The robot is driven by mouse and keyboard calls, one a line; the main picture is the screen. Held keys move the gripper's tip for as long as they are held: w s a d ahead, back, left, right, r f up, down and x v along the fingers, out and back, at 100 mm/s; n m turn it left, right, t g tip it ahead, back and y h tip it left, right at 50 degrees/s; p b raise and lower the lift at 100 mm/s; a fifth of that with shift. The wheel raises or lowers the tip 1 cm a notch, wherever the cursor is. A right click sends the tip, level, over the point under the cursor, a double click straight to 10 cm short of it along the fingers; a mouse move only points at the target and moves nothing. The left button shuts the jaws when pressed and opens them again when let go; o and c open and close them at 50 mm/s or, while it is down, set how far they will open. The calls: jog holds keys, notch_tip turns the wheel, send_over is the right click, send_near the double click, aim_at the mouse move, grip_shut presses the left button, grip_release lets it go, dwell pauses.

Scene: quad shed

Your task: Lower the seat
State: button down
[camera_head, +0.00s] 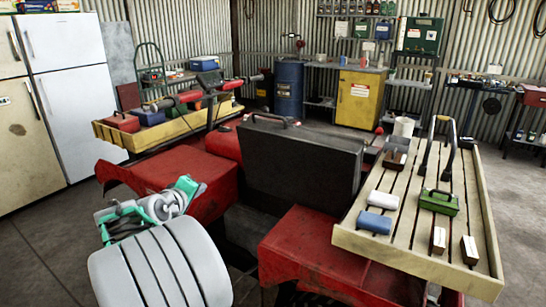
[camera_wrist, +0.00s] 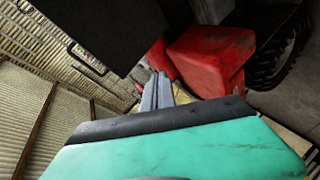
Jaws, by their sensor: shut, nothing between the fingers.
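The seat (camera_head: 305,165) is a dark grey-black slab that stands raised, almost upright, in the middle of the red quad (camera_head: 180,172). A thin handle shows on its top edge. In the wrist view the dark seat (camera_wrist: 105,30) fills the upper left, with its handle at its left side. My gripper (camera_wrist: 156,82) shows in the wrist view as grey fingers, shut and empty, below the seat in the picture. I see no contact between them. In the head view my grey and green arm is left of the seat; its fingertips cannot be made out.
A slatted rack (camera_head: 355,238) on the right carries small boxes and a green toolbox (camera_head: 438,202). Another rack (camera_head: 160,136) at the left holds boxes and tools. Red fenders flank the seat. White fridge (camera_head: 75,95), blue drum (camera_head: 289,88) and yellow cabinet (camera_head: 359,100) stand behind.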

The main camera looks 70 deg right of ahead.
jog(key=s+d+g+h+b, duration=0.1)
jog(key=s+d+g+h, duration=0.2)
jog(key=s+d, duration=0.4)
jog(key=n+g+h, duration=0.1)
jog(key=g+h, duration=0.2)
send_near(280, 138)
jog(key=x, duration=0.6)
jog(key=shift+s+p, duration=0.1)
jog(key=shift+p, duration=0.3)
jog(key=shift+d+r, duration=0.1)
jog(key=shift+d, duration=0.3)
